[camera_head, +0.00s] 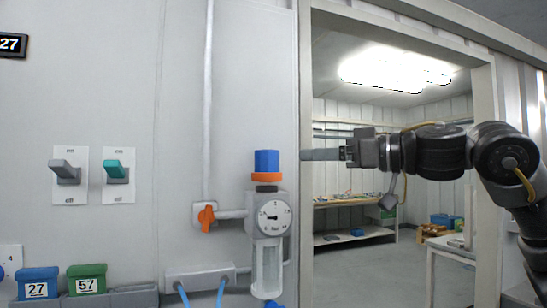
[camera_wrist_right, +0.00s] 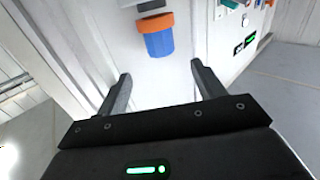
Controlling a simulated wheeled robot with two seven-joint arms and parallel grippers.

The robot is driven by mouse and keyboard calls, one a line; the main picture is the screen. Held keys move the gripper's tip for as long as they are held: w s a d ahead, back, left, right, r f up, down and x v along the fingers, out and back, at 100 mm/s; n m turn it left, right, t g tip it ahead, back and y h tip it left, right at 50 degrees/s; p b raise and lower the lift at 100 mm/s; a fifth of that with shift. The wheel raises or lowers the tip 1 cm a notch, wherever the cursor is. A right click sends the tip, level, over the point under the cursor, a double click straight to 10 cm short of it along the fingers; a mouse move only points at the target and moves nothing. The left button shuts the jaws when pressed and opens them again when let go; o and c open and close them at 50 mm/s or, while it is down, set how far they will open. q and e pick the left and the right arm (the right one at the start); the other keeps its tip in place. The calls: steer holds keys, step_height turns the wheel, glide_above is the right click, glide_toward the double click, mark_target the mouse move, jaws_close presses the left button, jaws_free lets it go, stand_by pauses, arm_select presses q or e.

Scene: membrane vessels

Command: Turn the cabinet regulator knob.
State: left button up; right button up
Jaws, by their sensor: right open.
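The regulator knob (camera_head: 266,161) is a blue cap above an orange ring (camera_head: 267,177), on top of a wall-mounted regulator body with a round dial gauge (camera_head: 274,217). My right gripper (camera_head: 305,155) is to the right of the knob at about its height, with a visible gap between them. In the right wrist view the blue knob (camera_wrist_right: 159,43) shows ahead of the open, empty right gripper (camera_wrist_right: 161,72), roughly centred between its two fingers and not touching them. My left gripper is not in view.
A doorway frame (camera_head: 305,240) stands just right of the regulator, with my right arm in front of the opening. An orange valve handle (camera_head: 206,217) sits left of the gauge. Two wall switches and numbered blue (camera_head: 38,283) and green (camera_head: 87,279) boxes are further left.

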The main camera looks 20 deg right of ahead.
mark_target(278, 155)
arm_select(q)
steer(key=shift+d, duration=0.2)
arm_select(e)
steer(key=shift+s, duration=0.1)
steer(key=p+x, duration=0.3)
steer(key=x, duration=0.7)
steer(key=shift+w+a, duration=0.25)
steer(key=shift+w, duration=0.1)
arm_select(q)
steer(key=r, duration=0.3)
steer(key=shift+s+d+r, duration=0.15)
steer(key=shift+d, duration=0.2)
